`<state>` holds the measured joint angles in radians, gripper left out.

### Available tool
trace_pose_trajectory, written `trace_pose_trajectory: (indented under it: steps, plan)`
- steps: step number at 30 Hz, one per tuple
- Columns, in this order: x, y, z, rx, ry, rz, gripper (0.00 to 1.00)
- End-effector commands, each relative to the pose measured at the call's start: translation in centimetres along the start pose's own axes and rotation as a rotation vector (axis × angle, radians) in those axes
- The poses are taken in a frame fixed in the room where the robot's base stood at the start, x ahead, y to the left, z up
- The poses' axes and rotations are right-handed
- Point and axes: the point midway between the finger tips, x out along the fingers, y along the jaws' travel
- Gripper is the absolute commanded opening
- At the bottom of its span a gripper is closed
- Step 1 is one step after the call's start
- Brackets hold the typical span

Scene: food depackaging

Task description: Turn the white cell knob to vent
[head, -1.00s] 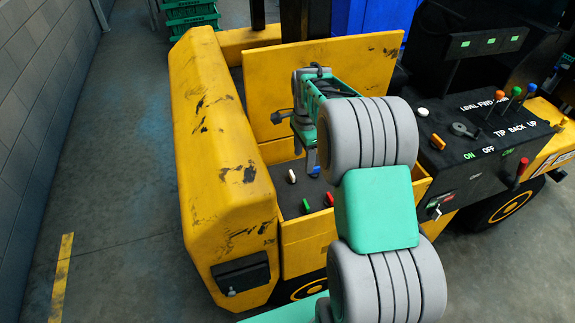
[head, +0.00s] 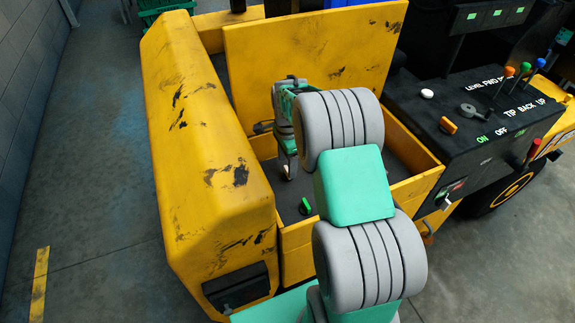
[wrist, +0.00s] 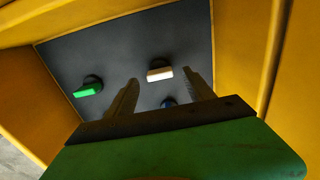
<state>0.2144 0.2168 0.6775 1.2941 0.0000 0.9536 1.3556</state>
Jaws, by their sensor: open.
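The white knob (wrist: 160,73) is on a dark panel inside a yellow box. In the wrist view it lies between and just beyond the two fingertips of my gripper (wrist: 162,80), which is open with nothing between the fingers. I cannot tell whether either finger touches the knob. No vent marking is legible in either view.
A green knob (wrist: 88,91) sits left of the white one, and a blue knob (wrist: 168,103) partly shows between the fingers. Yellow walls (head: 312,60) enclose the panel closely. A black console (head: 470,115) with levers stands to the right.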

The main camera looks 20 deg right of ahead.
Motion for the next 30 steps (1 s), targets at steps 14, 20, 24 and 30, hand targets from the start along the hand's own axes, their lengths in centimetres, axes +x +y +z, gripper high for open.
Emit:
trace_pose_trajectory:
  steps: [14,20,24,30]
  plan:
    - [2.2,0.0,-0.3,0.005,0.0,-0.001,0.58]
    - [2.2,0.0,-0.3,0.005,0.0,-0.001,0.41]
    - [2.2,0.0,-0.3,0.004,0.0,-0.001,0.3]
    - [2.2,0.0,-0.3,0.004,0.0,-0.001,0.14]
